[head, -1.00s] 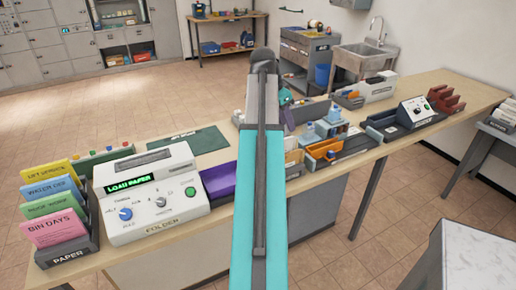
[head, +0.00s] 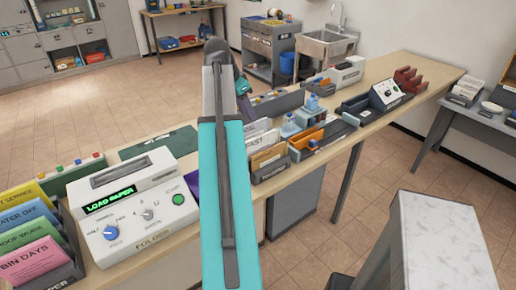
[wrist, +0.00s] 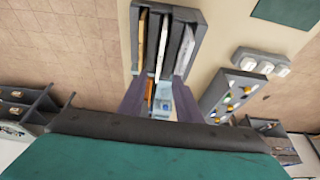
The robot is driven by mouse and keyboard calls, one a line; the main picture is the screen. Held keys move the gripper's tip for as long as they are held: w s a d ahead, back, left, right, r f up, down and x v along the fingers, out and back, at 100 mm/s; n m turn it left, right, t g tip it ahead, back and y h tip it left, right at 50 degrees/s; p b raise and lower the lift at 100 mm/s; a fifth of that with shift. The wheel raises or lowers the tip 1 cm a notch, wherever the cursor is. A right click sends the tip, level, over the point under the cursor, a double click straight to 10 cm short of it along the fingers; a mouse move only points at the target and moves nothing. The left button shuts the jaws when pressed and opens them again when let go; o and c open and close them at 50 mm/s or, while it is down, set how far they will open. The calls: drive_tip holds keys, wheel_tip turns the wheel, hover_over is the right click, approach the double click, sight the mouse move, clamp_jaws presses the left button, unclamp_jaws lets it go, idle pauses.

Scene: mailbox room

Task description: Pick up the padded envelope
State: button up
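A dark rack of upright envelopes (head: 270,172) stands on the wooden counter, right of my arm in the head view. It holds white envelopes (head: 262,141) and a tan envelope (head: 268,158); the tan one may be the padded envelope, but I cannot be sure. In the wrist view a dark rack (wrist: 199,28) holds a tan piece (wrist: 141,42) and white pieces (wrist: 184,52) in slots. My gripper (wrist: 160,88) shows two dark fingers spread apart below that rack, with nothing clearly between them. In the head view my arm hides most of the gripper.
The folder machine (head: 135,205) and a rack of coloured paper (head: 32,240) are left of my arm. A marble-topped block (head: 440,235) is at the lower right. Floor shows between it and the counter.

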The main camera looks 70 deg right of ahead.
drive_tip(key=p, duration=0.2)
hover_over(258, 137)
drive_tip(key=a, duration=0.2)
drive_tip(key=shift+w+d+f, duration=0.1)
drive_tip(key=shift+w+f, duration=0.05)
drive_tip(key=shift+f, duration=1.15)
drive_tip(key=shift+w+d+f, duration=0.1)
drive_tip(key=shift+w+f, duration=0.05)
drive_tip(key=shift+f, duration=1.15)
drive_tip(key=shift+w+f, duration=0.15)
drive_tip(key=shift+f, duration=1.15)
drive_tip(key=shift+p+x, duration=1)
drive_tip(key=shift+x, duration=1.5)
drive_tip(key=shift+w+d+f, duration=0.1)
drive_tip(key=shift+f, duration=0.05)
drive_tip(key=shift+f, duration=0.2)
clamp_jaws()
